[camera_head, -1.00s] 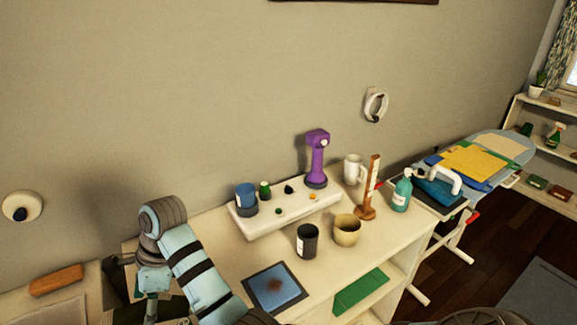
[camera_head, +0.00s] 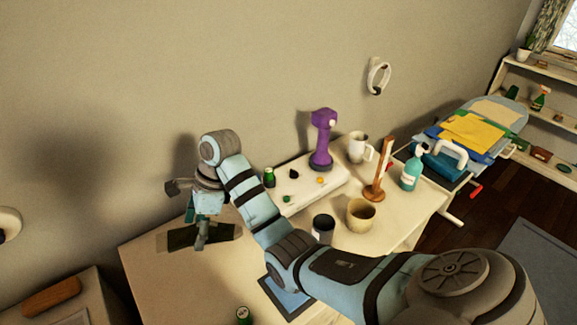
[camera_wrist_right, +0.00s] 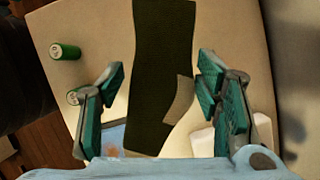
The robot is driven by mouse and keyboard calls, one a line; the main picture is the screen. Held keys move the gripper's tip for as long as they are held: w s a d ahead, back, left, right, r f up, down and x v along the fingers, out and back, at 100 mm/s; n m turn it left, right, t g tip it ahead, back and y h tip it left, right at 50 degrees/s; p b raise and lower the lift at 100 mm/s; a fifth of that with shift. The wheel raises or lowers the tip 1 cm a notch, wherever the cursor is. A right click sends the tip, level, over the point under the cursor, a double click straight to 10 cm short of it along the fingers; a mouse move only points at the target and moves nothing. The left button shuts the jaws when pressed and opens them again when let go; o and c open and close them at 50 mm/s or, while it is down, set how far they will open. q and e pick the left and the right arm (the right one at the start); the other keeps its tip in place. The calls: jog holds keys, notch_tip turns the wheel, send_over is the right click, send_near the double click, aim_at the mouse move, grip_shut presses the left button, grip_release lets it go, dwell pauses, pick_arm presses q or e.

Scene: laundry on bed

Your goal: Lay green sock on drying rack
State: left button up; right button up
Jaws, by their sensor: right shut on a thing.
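In the right wrist view the sock (camera_wrist_right: 163,60) runs lengthwise between the fingers of the right gripper (camera_wrist_right: 160,97), with a paler patch on one side. The right gripper is shut on it, though the fingers look wide apart. My left gripper is not in view.
The table's back holds a white tray (camera_head: 318,192), a purple device (camera_head: 322,140), a dark cup (camera_head: 322,229), a tan cup (camera_head: 360,214) and a teal bottle (camera_head: 411,168). A green can (camera_head: 243,315) stands near the front.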

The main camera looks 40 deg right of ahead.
jog(key=shift+m, duration=0.3)
jog(key=d, duration=0.1)
jog(key=d+r, duration=0.1)
jog(key=d, duration=0.1)
jog(key=s+d+r+p, duration=0.1)
jog(key=d, duration=0.1)
jog(key=shift+d+r, duration=0.2)
jog(key=shift+r, duration=0.05)
jog(key=r, duration=0.2)
send_over(244, 251)
jog(key=d, duration=0.1)
jog(key=shift+m, duration=0.3)
jog(key=f+b, duration=0.2)
jog(key=f, duration=0.5)
jog(key=f+b, duration=0.2)
jog(key=f, duration=0.5)
jog(key=f+b, duration=0.2)
jog(key=f, duration=0.5)
jog(key=shift+s+d, duration=0.1)
jog(key=shift+s, duration=0.2)
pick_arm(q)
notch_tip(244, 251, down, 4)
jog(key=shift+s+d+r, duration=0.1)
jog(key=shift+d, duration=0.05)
pick_arm(e)
jog(key=shift+r, duration=0.2)
jog(key=shift+f, duration=0.1)
jog(key=o, duration=0.6)
jog(key=shift+o, duration=0.2)
